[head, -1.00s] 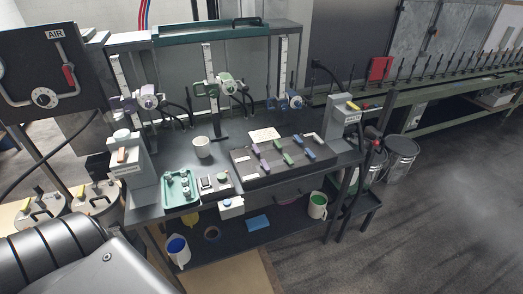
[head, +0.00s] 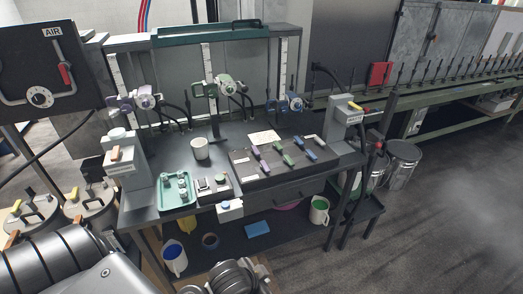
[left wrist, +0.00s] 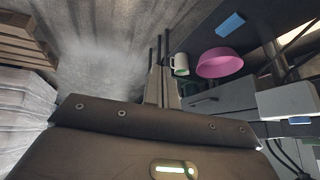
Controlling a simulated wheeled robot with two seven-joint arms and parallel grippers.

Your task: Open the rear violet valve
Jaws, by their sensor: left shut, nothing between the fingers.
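The rear violet valve lever (head: 256,153) sits at the back left of the dark valve block (head: 240,172) on the bench in the head view. The front violet lever (head: 264,166) is just in front of it. Both look apart from any gripper; their exact angle is too small to tell. My left gripper (left wrist: 163,82) is shut and empty in the left wrist view, below bench height near the lower shelf. My right gripper is not in view.
Green levers (head: 288,160) and blue levers (head: 310,155) stand to the right on the block. A pink bowl (left wrist: 220,62) and blue sponge (left wrist: 230,24) lie on the lower shelf. The floor at right is open.

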